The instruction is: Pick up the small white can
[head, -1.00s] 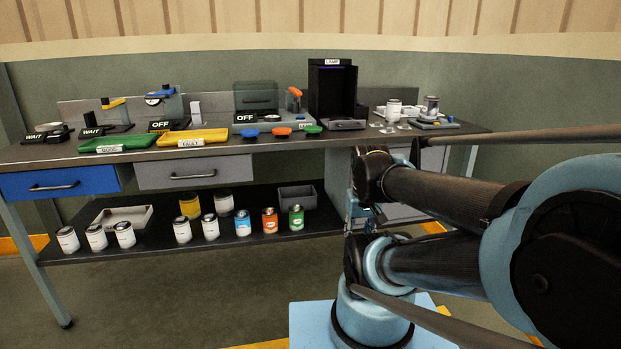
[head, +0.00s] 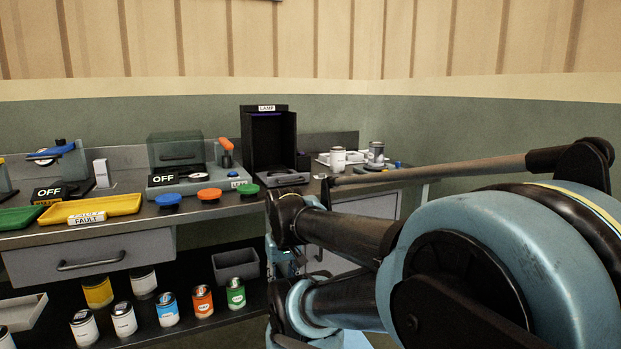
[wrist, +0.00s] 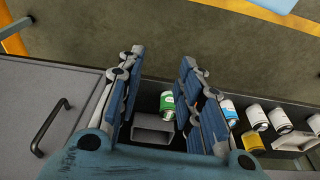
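Several white cans stand upright on the lower shelf in the head view, among them one (head: 84,328) and its neighbour (head: 123,319). A larger white can (head: 143,282) stands behind them. Another white can (head: 338,159) stands on the bench top at the right. I cannot tell which one is the small white can. In the wrist view white cans (wrist: 256,118) line the shelf at the right. My gripper (wrist: 160,62) is open and empty, above the shelf's end. A green-labelled can (wrist: 167,102) and a grey bin show between its fingers. In the head view my arm mostly hides the gripper.
Blue (head: 168,309), orange (head: 203,301) and green (head: 235,293) labelled cans stand beside the white ones. A grey bin (head: 236,265) sits behind them. The bench edge and grey drawer (head: 90,262) overhang the shelf. Open floor (wrist: 120,25) lies before the shelf.

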